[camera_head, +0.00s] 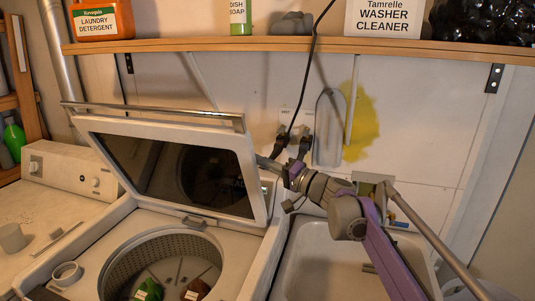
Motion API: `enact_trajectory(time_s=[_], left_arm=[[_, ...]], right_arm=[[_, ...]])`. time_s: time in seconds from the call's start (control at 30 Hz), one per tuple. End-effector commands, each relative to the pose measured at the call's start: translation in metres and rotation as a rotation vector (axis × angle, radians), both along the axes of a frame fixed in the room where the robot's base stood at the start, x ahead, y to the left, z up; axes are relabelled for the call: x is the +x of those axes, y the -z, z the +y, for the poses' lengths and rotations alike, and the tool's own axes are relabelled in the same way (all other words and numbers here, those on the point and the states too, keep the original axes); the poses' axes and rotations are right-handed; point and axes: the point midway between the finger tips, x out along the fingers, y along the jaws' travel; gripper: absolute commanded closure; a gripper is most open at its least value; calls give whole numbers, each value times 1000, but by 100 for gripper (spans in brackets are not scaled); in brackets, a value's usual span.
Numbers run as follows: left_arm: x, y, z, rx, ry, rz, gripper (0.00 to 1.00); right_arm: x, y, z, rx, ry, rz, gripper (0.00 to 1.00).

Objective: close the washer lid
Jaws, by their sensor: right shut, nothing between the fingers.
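The washer lid (165,170) stands open, tilted up from the washer (240,245) at centre left. It has a white frame and a dark glass panel, with a metal bar (150,112) along its top edge. The drum opening below is uncovered, and a green item (148,290) and a brown item (196,290) show inside. My right gripper (265,163) is shut and empty at the right edge of the lid. Its tips are partly hidden by or against the lid, and I cannot tell whether they touch it. My left gripper is not in view.
A wooden shelf (300,44) with detergent (100,22), dish soap (240,18) and washer cleaner (385,18) runs above. A utility sink (325,265) with a faucet is at right, under my arm. A second white machine (70,180) stands at left. A black cable hangs behind my gripper.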

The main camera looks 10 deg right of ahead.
Motion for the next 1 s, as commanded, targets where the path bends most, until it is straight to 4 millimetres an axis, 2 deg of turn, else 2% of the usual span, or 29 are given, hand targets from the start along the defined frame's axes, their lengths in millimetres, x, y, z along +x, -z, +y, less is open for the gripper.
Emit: enact_trajectory(time_s=[0.03,0.1,0.27,0.5,0.7,1.0], left_arm=[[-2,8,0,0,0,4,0],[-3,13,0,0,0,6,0],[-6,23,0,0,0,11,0],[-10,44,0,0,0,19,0],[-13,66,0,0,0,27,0],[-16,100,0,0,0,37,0]], right_arm=[[-16,10,8,-17,-5,-38,100],[-34,19,15,-41,-5,-100,100],[-73,43,31,-99,-4,-241,100],[-124,92,52,-186,-4,-451,100],[-157,141,66,-258,-4,-625,100],[-185,208,78,-348,-3,-842,100]])
